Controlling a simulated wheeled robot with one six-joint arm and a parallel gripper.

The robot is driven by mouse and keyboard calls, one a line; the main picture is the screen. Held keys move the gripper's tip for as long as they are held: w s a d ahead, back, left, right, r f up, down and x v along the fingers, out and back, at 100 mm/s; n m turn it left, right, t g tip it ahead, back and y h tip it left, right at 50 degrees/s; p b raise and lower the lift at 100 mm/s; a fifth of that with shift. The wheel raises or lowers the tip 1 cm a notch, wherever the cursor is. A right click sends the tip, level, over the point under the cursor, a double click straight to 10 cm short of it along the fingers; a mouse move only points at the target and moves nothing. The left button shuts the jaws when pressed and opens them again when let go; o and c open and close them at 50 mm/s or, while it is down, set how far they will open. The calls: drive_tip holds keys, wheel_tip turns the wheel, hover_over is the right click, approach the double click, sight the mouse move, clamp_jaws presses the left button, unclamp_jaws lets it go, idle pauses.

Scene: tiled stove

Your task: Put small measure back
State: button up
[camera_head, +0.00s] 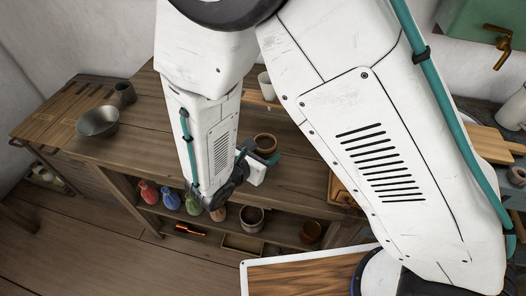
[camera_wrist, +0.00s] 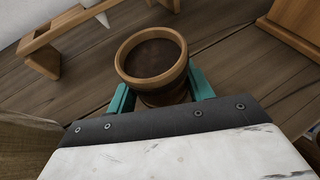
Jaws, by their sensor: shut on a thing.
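The small measure (camera_wrist: 152,57) is a round brown wooden cup with a lighter rim and a dark inside. It also shows in the head view (camera_head: 265,143) above the wooden counter. My gripper (camera_wrist: 160,95) has its teal fingers on either side of the measure's lower part and is shut on it. In the head view my gripper (camera_head: 262,158) is partly hidden behind my arm. The measure looks roughly upright; I cannot tell whether its base touches the counter.
A low wooden rack (camera_wrist: 42,58) with a white piece stands beyond the measure at the left. A wooden box (camera_wrist: 297,18) is at the right. A metal bowl (camera_head: 98,121) and grey cup (camera_head: 125,92) stand on the counter's left. Several coloured bottles (camera_head: 148,192) sit on the shelf below.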

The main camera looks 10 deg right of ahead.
drive_tip(key=o, duration=1.1)
drive_tip(key=shift+r, duration=0.1)
